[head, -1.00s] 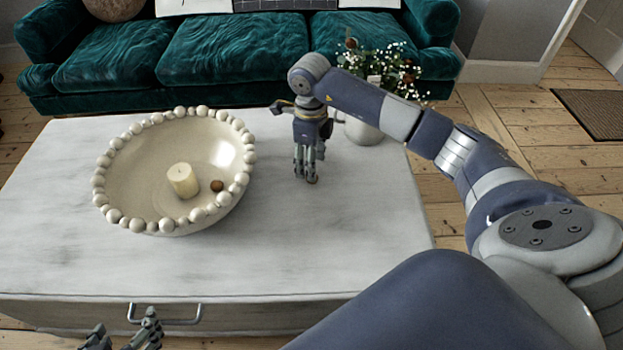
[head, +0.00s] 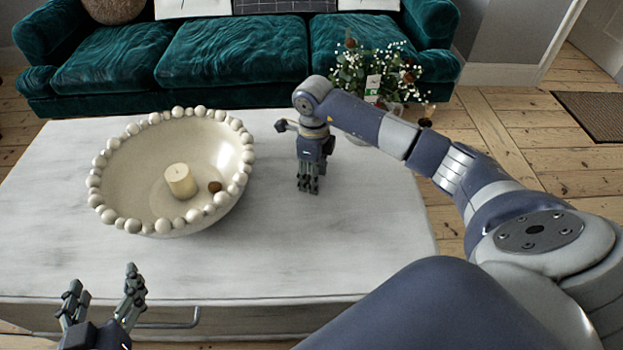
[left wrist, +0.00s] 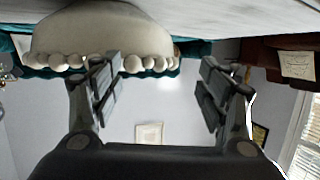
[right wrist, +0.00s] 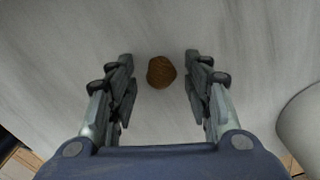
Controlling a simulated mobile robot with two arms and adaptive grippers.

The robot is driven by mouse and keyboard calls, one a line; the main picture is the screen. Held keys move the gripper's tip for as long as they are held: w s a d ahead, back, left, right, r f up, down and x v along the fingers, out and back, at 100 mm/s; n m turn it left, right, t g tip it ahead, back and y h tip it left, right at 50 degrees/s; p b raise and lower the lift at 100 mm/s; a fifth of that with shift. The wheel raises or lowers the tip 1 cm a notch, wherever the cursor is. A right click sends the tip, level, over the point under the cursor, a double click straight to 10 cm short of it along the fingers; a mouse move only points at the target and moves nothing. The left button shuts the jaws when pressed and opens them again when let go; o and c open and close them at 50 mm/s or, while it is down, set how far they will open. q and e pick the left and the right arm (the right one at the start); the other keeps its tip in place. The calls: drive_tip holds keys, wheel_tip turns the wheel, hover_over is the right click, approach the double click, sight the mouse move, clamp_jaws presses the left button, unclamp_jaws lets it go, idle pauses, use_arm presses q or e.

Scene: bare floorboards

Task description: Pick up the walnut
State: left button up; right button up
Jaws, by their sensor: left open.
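A brown, round walnut (right wrist: 161,72) lies on the pale tabletop in the right wrist view, between the fingertips of my right gripper (right wrist: 159,60). The fingers are apart, with a gap on each side of it. In the head view my right gripper (head: 308,190) points down at the table right of the bowl, and the walnut there is hidden. A second brown, walnut-like thing (head: 215,187) lies in the bowl beside the candle. My left gripper (head: 103,280) is open and empty at the table's near left edge; its fingers also show apart in the left wrist view (left wrist: 160,85).
A cream bowl (head: 140,165) with a beaded rim, holding a candle (head: 180,181), stands on the white table (head: 300,245). A flower arrangement (head: 385,75) is behind my right arm. A green sofa (head: 235,60) stands beyond. The table's front middle is clear.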

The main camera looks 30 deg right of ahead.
drive_tip(key=c, duration=0.5)
drive_tip(key=shift+r, duration=0.1)
